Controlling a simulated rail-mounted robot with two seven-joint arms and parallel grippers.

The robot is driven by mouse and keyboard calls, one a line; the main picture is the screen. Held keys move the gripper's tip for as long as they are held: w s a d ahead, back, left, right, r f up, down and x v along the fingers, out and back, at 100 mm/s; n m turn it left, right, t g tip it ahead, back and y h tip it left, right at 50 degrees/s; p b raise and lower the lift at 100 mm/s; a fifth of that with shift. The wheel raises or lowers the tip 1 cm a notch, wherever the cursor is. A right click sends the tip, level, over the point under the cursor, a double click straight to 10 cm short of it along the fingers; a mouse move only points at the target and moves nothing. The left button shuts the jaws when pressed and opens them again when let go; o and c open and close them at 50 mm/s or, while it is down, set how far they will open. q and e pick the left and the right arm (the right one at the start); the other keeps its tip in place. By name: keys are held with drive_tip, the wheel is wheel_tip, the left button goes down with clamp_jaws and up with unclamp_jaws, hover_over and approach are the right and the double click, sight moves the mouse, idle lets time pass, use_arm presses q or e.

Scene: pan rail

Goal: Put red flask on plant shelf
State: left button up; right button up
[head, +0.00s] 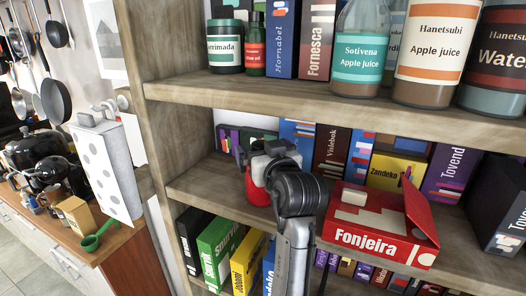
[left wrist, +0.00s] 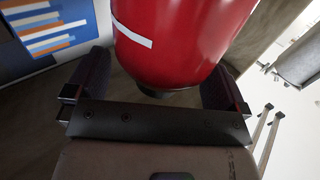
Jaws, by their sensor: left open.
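The red flask (head: 257,191) is at the middle shelf board, mostly hidden behind my left gripper (head: 270,160) in the head view. In the left wrist view the red flask (left wrist: 185,35) is large and close, with a white stripe and a dark end. It lies between the two dark fingers of my left gripper (left wrist: 154,88), which is open around it. I cannot tell whether a finger touches it. No plant shows, so I cannot tell which shelf is the plant shelf. My right gripper is not in view.
The wooden middle shelf (head: 205,184) holds several books and a red Fonjeira box (head: 377,228) right of my gripper. The upper shelf (head: 290,98) carries jars, books and apple juice bottles (head: 428,55). A kitchen counter (head: 118,243) with pots stands at left.

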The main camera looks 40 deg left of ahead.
use_arm(q)
drive_tip(key=shift+r, duration=0.2)
drive_tip(key=shift+s+d+f, duration=0.1)
drive_tip(key=shift+s+d, duration=0.05)
drive_tip(key=shift+d, duration=0.15)
drive_tip(key=b+v, duration=0.2)
drive_tip(key=v, duration=0.9)
drive_tip(key=shift+b, duration=0.3)
drive_tip(key=shift+d, duration=0.15)
